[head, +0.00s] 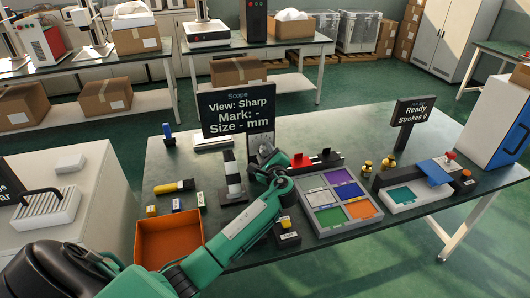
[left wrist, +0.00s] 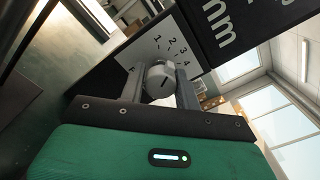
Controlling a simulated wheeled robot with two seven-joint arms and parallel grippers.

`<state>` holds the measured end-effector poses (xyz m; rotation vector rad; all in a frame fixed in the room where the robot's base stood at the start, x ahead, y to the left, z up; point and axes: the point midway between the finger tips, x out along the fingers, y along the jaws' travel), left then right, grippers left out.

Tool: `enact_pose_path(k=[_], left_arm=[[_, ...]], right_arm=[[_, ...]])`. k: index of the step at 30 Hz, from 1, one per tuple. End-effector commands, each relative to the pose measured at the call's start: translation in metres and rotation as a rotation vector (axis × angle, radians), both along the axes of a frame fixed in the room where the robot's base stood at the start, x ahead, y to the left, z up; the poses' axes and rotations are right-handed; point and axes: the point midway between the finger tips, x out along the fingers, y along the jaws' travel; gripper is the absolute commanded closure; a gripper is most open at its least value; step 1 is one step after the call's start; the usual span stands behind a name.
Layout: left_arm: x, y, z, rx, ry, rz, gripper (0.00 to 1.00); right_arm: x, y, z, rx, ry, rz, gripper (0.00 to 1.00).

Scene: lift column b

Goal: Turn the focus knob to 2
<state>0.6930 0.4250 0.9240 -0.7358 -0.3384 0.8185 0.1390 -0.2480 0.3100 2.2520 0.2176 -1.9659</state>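The focus knob (left wrist: 160,80) is a round grey knob with a short dark line on its face, seen in the left wrist view. Behind it is a pale dial plate (left wrist: 150,45) with the numbers 1, 2, 3 and 4 along its upper right side. My left gripper (left wrist: 160,88) has one finger on each side of the knob, and the knob fills the gap between them. In the head view my left gripper (head: 268,158) is at the scope, below its dark sign (head: 237,110), and hides the knob. The sign reads "View: Sharp", "Mark: -", "Size - mm". My right gripper is out of view.
An orange tray (head: 168,240) and a yellow-black torch-like item (head: 174,187) lie left of my arm. A grey tray with coloured compartments (head: 371,218) is to the right. A second sign (head: 412,112) reads "Ready, Strokes 0".

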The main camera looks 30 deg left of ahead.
Motion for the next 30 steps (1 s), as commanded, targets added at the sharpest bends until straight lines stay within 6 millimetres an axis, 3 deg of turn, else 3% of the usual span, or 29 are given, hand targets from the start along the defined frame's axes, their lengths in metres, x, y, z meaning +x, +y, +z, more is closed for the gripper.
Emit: enact_pose_path(k=[3,14,20,30], left_arm=[[0.0,0.0,0.0,0.0,0.001,-0.001,0.48],[-0.004,-0.006,-0.001,0.0,0.0,-0.001,0.48],[-0.027,-0.033,-0.003,-0.002,0.0,-0.003,0.48],[-0.075,-0.088,-0.002,-0.003,0.0,-0.001,0.48]], right_arm=[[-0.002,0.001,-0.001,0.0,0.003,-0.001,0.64],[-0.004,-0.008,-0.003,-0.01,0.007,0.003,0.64],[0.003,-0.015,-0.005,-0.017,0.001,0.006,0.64],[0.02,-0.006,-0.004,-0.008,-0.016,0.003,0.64]])
